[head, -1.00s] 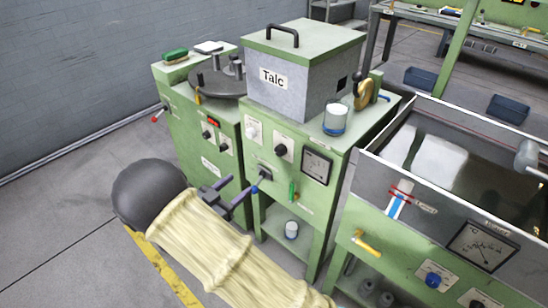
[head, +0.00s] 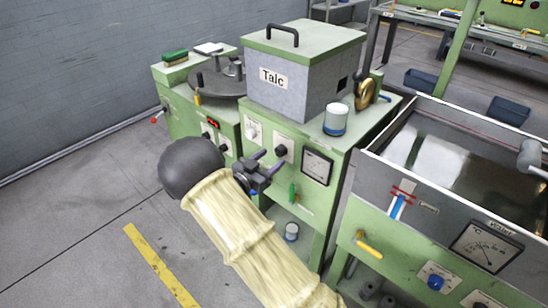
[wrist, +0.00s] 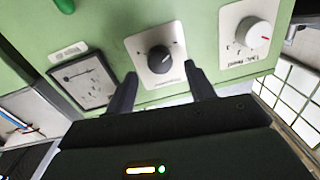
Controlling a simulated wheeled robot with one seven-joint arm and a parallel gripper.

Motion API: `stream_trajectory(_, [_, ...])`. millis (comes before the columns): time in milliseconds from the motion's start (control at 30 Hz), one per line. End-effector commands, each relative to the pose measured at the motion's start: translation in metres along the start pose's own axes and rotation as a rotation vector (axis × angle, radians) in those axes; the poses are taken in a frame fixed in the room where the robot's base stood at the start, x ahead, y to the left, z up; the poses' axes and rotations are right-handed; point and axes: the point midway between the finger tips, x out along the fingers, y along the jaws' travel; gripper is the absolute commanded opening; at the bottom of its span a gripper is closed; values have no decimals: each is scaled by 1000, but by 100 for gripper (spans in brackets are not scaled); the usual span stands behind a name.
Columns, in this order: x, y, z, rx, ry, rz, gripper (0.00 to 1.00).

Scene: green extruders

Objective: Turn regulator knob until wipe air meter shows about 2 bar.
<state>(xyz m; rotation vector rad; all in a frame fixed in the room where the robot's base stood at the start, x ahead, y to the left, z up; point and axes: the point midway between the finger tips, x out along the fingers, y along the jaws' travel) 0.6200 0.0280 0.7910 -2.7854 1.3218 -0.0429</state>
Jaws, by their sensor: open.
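The black round knob (head: 281,150) is on a white plate on the front of the green talc machine. In the wrist view the knob (wrist: 160,60) lies between my gripper's fingertips (wrist: 160,72), apart from both. A square meter (head: 317,166) is to the right of the knob in the head view. It also shows in the wrist view (wrist: 86,82), turned over; its reading is too small to tell. My gripper (head: 268,163) is open and empty, close in front of the panel just below the knob in the head view.
A white knob (head: 254,131) is left of the black one. A green lever (head: 292,193) is below. A water tank (head: 455,150) is at the right.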

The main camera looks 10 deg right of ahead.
Motion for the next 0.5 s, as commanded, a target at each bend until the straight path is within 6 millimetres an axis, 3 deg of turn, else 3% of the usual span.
stream_trajectory(200, [24, 0, 0, 0, 0, 1, 54])
stream_trajectory(500, [26, 0, 0, 0, 0, 0, 54])
